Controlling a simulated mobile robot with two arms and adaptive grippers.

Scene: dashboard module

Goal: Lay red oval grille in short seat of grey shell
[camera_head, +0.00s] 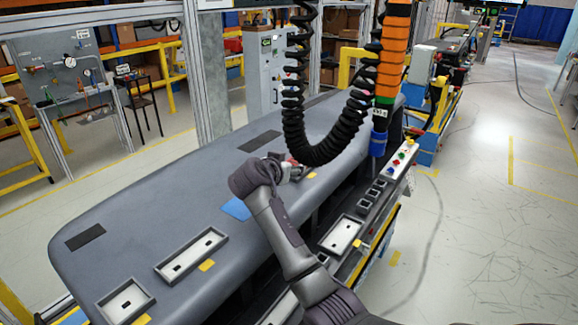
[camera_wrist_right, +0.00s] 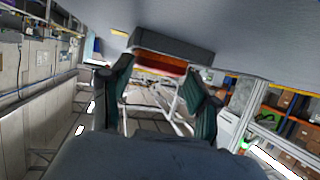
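The grey shell (camera_head: 150,215) is the long dashboard body across the head view. A short pale seat with a recess (camera_head: 126,301) is at its near left end, and a longer pale seat (camera_head: 190,256) lies beyond it. My right gripper (camera_head: 293,168) is low over the shell's far right part. The right wrist view shows its two fingers (camera_wrist_right: 160,75) apart, with a red strip (camera_wrist_right: 160,65) between the tips, probably the red oval grille. Whether the fingers touch it is unclear, and its outline is hidden. My left gripper is not in view.
A black coiled hose (camera_head: 300,120) hangs close behind my right gripper, beside an orange-banded column (camera_head: 392,55). A control strip with coloured buttons (camera_head: 398,165) runs along the right side. A blue patch (camera_head: 236,208) lies on the shell. The shell's left top is mostly clear.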

